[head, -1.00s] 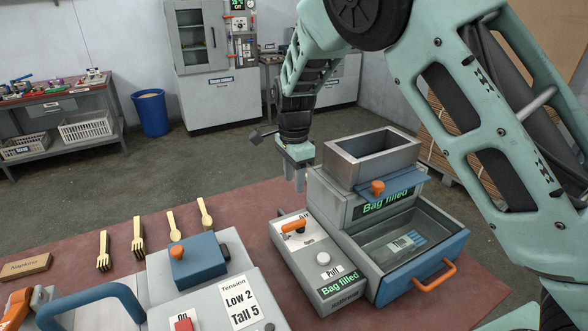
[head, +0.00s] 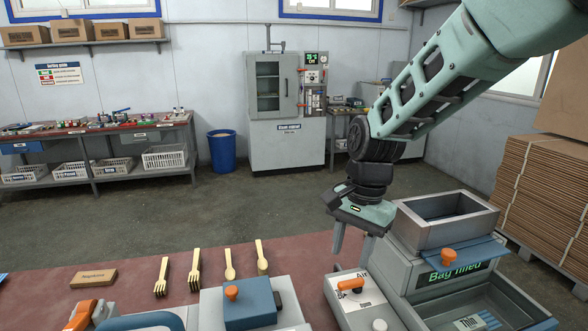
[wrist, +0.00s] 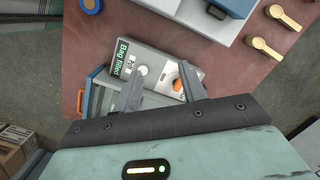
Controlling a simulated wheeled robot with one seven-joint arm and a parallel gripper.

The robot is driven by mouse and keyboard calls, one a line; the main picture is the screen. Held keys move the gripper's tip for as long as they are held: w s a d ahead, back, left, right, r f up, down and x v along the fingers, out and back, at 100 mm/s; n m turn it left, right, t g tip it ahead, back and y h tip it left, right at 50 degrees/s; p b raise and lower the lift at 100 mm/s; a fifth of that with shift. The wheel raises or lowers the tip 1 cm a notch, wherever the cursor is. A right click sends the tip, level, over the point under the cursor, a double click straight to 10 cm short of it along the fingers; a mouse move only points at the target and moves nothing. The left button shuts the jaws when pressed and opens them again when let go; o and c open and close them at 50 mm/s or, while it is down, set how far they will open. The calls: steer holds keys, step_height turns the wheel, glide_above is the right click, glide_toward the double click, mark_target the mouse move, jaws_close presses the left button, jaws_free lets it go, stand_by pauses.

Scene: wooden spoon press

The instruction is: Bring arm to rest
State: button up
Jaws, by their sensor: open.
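My gripper (head: 352,250) hangs from my arm in the head view, pointing down, left of the grey bagging machine's hopper (head: 445,215) and above the far side of its control box (head: 358,300). In the wrist view my two gripper fingers (wrist: 160,92) stand apart with nothing held between them. Below them lies the control box (wrist: 150,68) with its orange lever and "Bag filled" display. I cannot tell how far above the box the fingertips are.
A blue-topped device (head: 248,305) stands in front. Behind are a blue bin (head: 222,150), a steam cabinet (head: 287,110) and stacked cardboard (head: 545,190). Floor between is clear.

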steer(key=s+n, duration=1.6)
steer(key=s, duration=0.8)
steer(key=shift+d+r+t+h, duration=0.35)
steer(key=shift+r+t+h, duration=0.05)
